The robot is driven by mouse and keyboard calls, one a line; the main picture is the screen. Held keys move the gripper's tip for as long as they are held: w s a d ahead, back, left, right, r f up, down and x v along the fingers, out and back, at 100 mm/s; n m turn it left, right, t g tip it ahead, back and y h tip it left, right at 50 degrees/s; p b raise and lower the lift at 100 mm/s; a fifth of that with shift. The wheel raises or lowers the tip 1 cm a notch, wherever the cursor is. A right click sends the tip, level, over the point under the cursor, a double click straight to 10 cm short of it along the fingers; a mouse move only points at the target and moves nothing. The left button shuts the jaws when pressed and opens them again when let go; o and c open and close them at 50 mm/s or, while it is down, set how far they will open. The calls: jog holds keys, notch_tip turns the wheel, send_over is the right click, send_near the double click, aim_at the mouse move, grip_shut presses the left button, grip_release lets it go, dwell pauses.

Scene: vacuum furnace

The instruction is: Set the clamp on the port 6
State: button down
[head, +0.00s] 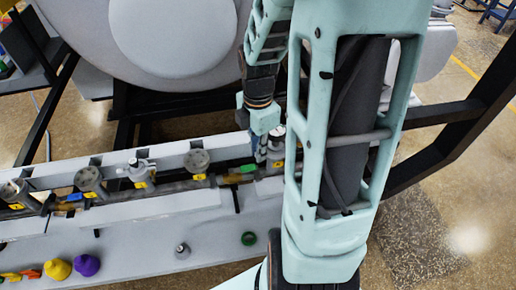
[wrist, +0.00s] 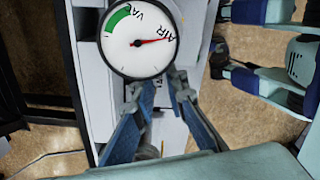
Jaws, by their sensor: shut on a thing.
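My gripper (wrist: 160,88) is shut with its blue fingers close together, just below a round gauge in the wrist view. What it grips is mostly hidden between the fingertips and looks like the clamp; its outline is not clear. In the head view my gripper (head: 261,148) is over the right part of the port row, partly behind my arm. A port with a yellow label (head: 278,164) is beside the fingers; its number is not readable. A metal clamp-like fitting (head: 138,171) sits on another port farther left.
The gauge (wrist: 140,38) stands close above the fingertips. On the bench (head: 150,230) are a small metal piece (head: 182,251), a green ring (head: 249,239), a purple knob (head: 87,265) and a yellow knob (head: 57,269). A large grey chamber (head: 90,60) stands behind.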

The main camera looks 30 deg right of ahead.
dwell(0.4)
jog(key=c, duration=1.8)
grip_release()
jog(key=shift+c, duration=0.2)
notch_tip(320, 180, up, 12)
